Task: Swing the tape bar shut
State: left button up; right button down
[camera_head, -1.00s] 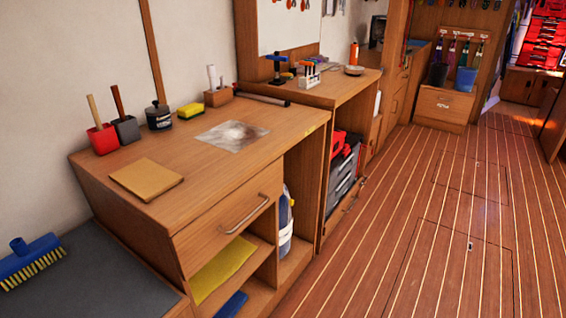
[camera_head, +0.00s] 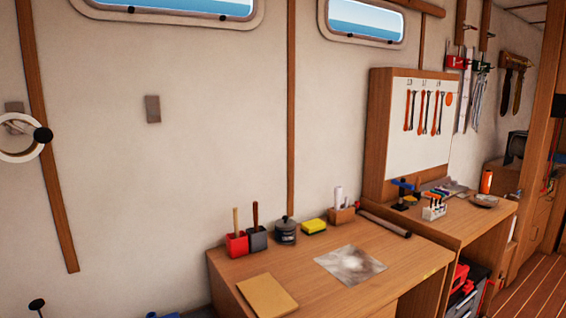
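I cannot pick out the tape bar for certain. At the left edge of the head view, a white ring (camera_head: 22,154) hangs at the wall, with a round black knob (camera_head: 42,135) at its right side. A small grey-brown block (camera_head: 14,107) sits on the wall just above it. The ring is partly cut off by the picture edge, so I cannot tell whether it belongs to a bar or whether anything there is open or shut. Neither of my grippers shows.
A wooden workbench (camera_head: 400,262) holds a red cup (camera_head: 237,244), a dark cup, a black pot (camera_head: 286,231), a yellow sponge (camera_head: 313,226) and a tan sheet (camera_head: 267,295). Another black knob (camera_head: 37,305) shows at bottom left. Floor (camera_head: 520,290) shows at lower right.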

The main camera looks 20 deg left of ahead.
aim_at(41, 136)
jog(key=k+l+u, duration=0.1)
jog(key=u, duration=1.75)
